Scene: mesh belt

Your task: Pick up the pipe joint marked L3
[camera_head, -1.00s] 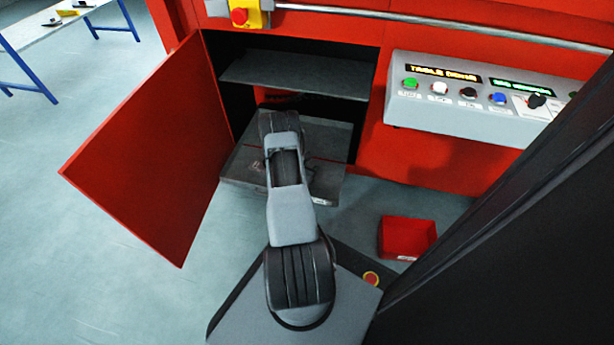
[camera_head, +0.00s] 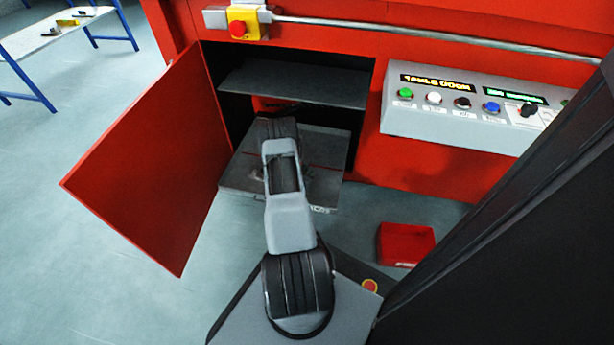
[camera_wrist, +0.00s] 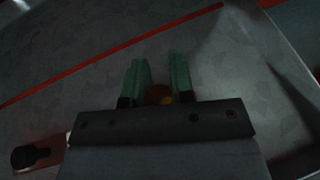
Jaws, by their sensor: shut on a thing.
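In the wrist view, the two green fingers of my gripper (camera_wrist: 158,75) are shut on a small brownish-orange thing (camera_wrist: 159,95), which shows low between them. It may be the pipe joint; its shape is mostly hidden by the gripper, and no L3 mark can be read. Behind the fingers is a grey metal surface with a red line, which looks like the tray (camera_head: 236,183) of the open cabinet. In the head view my own arm hides the gripper and the held thing.
The cabinet's red door (camera_head: 150,165) stands open at the left, with a dark shelf (camera_head: 295,84) above the tray. A small dark knob-shaped thing (camera_wrist: 28,157) shows at lower left in the wrist view.

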